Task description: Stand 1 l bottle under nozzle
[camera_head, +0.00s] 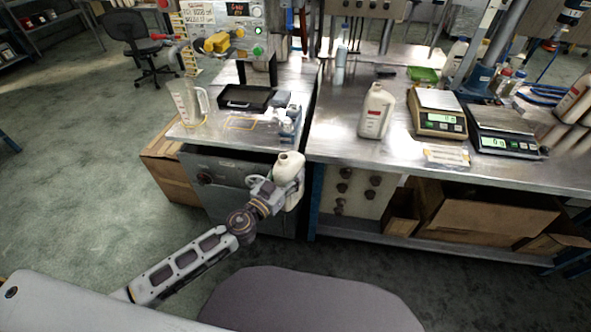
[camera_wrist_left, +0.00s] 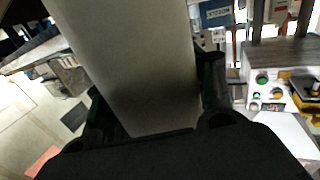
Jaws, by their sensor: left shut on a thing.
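My left gripper (camera_head: 274,186) is shut on a cream plastic bottle (camera_head: 290,167) and holds it in front of the filling bench, near its front edge. The bottle's open neck points up and the bottle looks slightly tilted. In the left wrist view the bottle (camera_wrist_left: 135,60) fills the middle between the two fingers. The filling machine (camera_head: 240,30) stands at the back of the left bench, with a black drip tray (camera_head: 246,99) below it. The nozzle itself is hard to make out in the head view. My right gripper is in neither view.
A clear measuring jug (camera_head: 188,103) stands left of the tray, and small bottles (camera_head: 289,122) stand at the bench's right edge. On the right bench are another cream bottle (camera_head: 376,111) and two scales (camera_head: 438,112).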

